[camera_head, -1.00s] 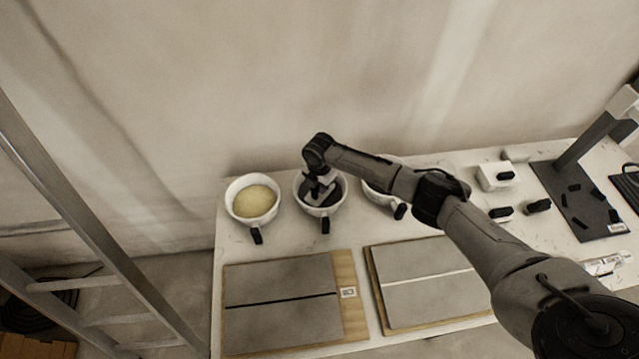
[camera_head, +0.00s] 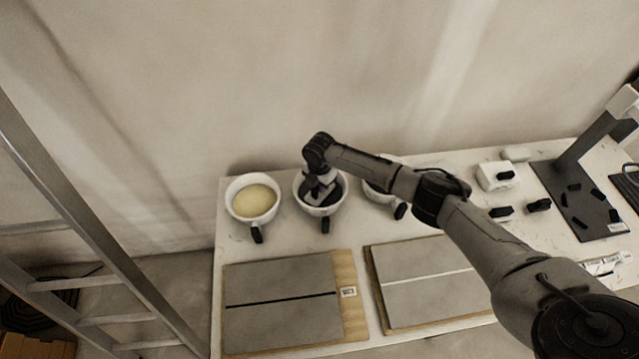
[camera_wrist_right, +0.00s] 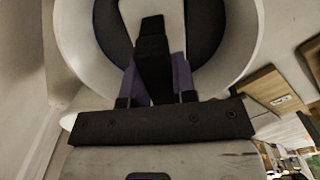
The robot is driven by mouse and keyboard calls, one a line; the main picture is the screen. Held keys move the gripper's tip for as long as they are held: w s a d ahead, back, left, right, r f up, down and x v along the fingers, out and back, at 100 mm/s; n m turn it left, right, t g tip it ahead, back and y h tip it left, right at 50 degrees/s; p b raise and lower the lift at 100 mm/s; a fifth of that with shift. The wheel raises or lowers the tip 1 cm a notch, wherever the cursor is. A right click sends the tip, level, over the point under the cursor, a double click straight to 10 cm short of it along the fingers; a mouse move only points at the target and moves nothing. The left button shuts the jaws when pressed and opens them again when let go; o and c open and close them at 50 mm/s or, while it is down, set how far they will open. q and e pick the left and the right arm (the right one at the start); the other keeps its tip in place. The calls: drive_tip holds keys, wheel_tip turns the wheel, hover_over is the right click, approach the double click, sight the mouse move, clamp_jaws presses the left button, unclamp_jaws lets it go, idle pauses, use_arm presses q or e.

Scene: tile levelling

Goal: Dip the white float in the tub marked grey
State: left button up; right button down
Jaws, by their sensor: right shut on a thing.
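My right gripper (camera_head: 318,184) reaches down into the middle of three white tubs (camera_head: 299,203). It is shut on the black handle of a float (camera_wrist_right: 151,48). In the right wrist view a paler grey strip shows beneath the handle, with dark filling on both sides inside the white tub (camera_wrist_right: 245,35). I take the pale strip for the float's body; most of it is hidden, so I cannot tell how deep it sits. I cannot read a mark on the tub. My left gripper is not in view.
A tub of cream-coloured filling (camera_head: 254,201) stands left; another tub (camera_head: 375,194) is partly behind my arm. Two tile boards (camera_head: 280,300) (camera_head: 425,280) lie in front. A white block with a black handle (camera_head: 494,176) and a dark stand (camera_head: 580,200) are at right. A ladder (camera_head: 90,215) stands left.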

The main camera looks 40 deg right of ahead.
drive_tip(key=shift+r, duration=0.15)
wheel_tip(320, 180, up, 6)
drive_tip(key=p, duration=0.5)
drive_tip(key=shift+p, duration=0.35)
wheel_tip(320, 180, up, 6)
drive_tip(key=p, duration=0.5)
drive_tip(key=shift+p, duration=0.3)
